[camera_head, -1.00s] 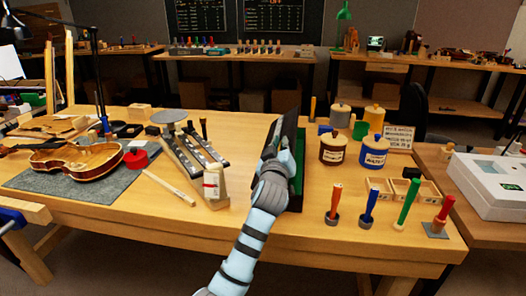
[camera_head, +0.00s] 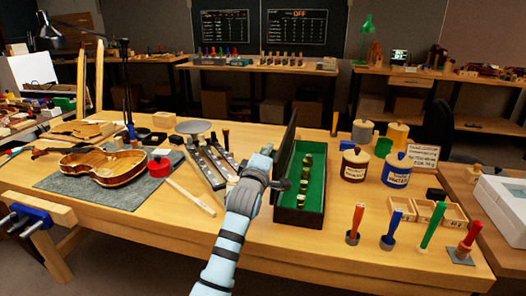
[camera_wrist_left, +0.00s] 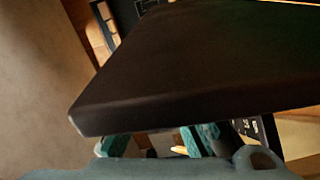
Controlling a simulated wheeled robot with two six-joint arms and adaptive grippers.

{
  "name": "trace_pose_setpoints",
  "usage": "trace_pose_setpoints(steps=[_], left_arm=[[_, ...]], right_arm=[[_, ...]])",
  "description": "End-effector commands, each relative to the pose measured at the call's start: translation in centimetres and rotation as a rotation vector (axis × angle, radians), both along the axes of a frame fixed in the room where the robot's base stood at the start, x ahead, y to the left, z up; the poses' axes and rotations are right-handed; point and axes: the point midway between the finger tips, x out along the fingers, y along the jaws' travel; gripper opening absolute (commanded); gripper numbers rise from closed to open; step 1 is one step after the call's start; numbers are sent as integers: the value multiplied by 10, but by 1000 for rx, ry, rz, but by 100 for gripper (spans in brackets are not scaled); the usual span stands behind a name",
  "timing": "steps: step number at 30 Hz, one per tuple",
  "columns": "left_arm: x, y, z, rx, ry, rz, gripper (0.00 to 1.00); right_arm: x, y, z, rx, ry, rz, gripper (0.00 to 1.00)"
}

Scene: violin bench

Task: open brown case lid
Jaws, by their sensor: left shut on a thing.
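The dark brown case (camera_head: 297,222) sits open on the bench, its green lining (camera_head: 316,200) showing with several small brass pieces (camera_head: 306,174) inside. Its lid (camera_head: 289,140) stands raised, close to upright, along the left side of the case. My left gripper (camera_head: 271,156) is at the lid's left, outer side and is shut on the lid; its fingertips are partly hidden in the head view. In the left wrist view the dark lid (camera_wrist_left: 190,60) fills the middle, with my teal fingers (camera_wrist_left: 160,142) below and partly behind its near edge. My right gripper is not seen.
Left of the case lie a tool rack (camera_head: 206,161), a white stick (camera_head: 190,196), a red jar (camera_head: 159,167) and a violin (camera_head: 104,168) on a grey mat. To the right stand a brown jar (camera_head: 354,166), a blue jar (camera_head: 397,170) and several coloured-handled tools (camera_head: 433,224).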

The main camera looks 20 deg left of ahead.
Motion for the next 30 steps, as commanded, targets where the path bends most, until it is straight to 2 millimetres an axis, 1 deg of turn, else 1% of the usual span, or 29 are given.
trace_pose_setpoints(steps=[1,3,9,20,21,23,24,30], left_arm=[[1,0,-5,-16,10,-3,0],[1,-1,-7,-38,8,-8,0],[2,-2,-8,-70,5,-14,0],[2,0,-10,-74,8,-13,0],[2,0,-10,-73,8,-13,12],[2,0,-10,-73,8,-13,21],[2,0,-9,-74,7,-13,28],[2,0,-7,-73,1,-14,28]], right_arm=[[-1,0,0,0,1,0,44],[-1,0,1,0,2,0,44],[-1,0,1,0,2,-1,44],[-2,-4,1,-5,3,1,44],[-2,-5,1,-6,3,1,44],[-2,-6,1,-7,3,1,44],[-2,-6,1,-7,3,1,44],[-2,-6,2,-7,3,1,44]])
